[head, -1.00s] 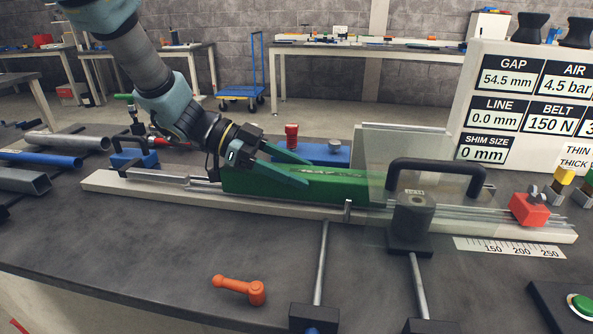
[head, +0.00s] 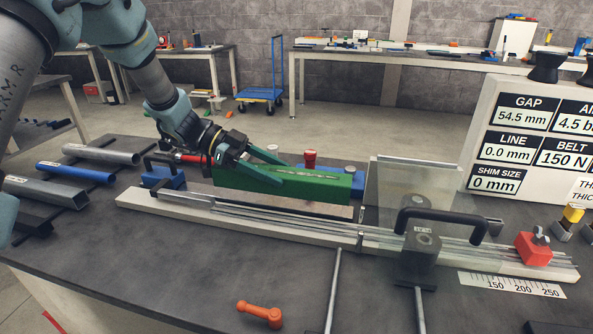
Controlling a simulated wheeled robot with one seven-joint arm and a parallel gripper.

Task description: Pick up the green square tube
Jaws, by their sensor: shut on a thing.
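The green square tube (head: 295,190) lies lengthwise along the long pale rail (head: 150,201) at the middle of the bench. My gripper (head: 281,171) comes in from the upper left and is shut on the tube, with its two fingers along the tube's upper part. A band of the rail area shows below the tube, so it appears raised or set back from the rail. Its right end is clear of the transparent panel (head: 392,190). The tube's far side is hidden.
A black handle (head: 440,214) and dark clamp block (head: 420,252) stand right of the tube. A red block (head: 532,254) sits at the rail's right end. Blue (head: 75,172) and grey tubes (head: 45,191) lie left.

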